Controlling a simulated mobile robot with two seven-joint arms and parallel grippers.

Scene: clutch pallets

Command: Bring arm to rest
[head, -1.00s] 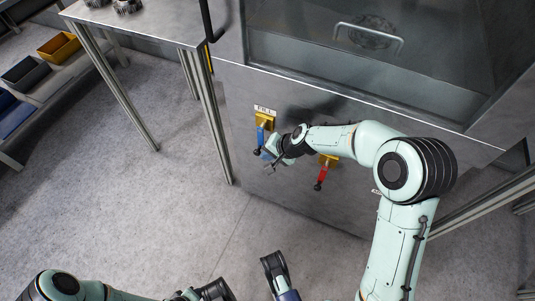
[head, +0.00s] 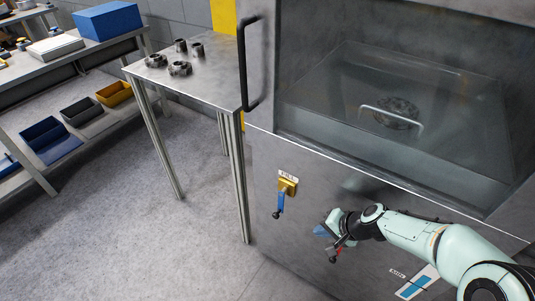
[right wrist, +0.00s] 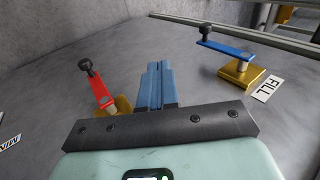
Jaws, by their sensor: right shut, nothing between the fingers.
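My right gripper (head: 324,230) is in front of the machine's lower grey panel, right of and below the blue lever. Its blue fingers (right wrist: 155,75) are together and empty in the right wrist view. The blue lever (head: 280,203) hangs down from a gold mount under a label; the right wrist view shows this blue lever (right wrist: 222,48) with the label "FILL". A red lever (right wrist: 97,90) on a gold mount is left of the fingers there, apart from them. In the head view the red lever (head: 335,251) is mostly hidden by the gripper. My left gripper is out of view.
The machine has a glass window with a round metal part (head: 398,112) behind it and a black door handle (head: 251,64). A metal table (head: 205,90) with several dark parts stands left of it. A shelf with bins (head: 50,140) is farther left. Floor between is clear.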

